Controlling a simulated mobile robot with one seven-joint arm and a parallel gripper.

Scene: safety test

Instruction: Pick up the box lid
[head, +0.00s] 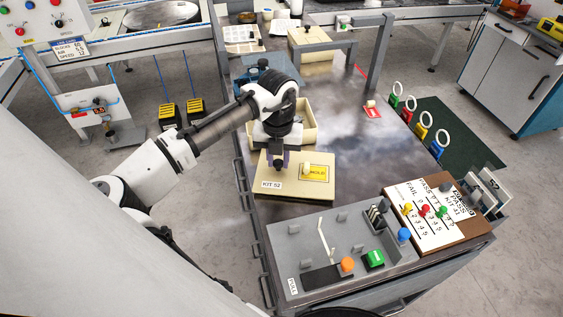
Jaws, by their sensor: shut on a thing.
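The box lid (315,192) is a flat cream panel with a white "KIT 52" label (271,184) at its front left and a yellow "HOLD" tag (314,173) on its right. A small cream peg stands beside the tag. My gripper (279,164) points down over the left part of the lid and is shut on its dark knob. The fingers partly hide the knob. An open cream box (309,126) shows just behind the lid, partly hidden by my wrist. I cannot tell whether the lid is clear of the surface below.
A grey panel (345,225) with orange, green and blue knobs lies in front. A brown-edged board (430,215) with coloured pegs is at the right. Another cream lidded box (318,42) stands at the back behind a grey frame. The dark tabletop (365,160) is clear right of the lid.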

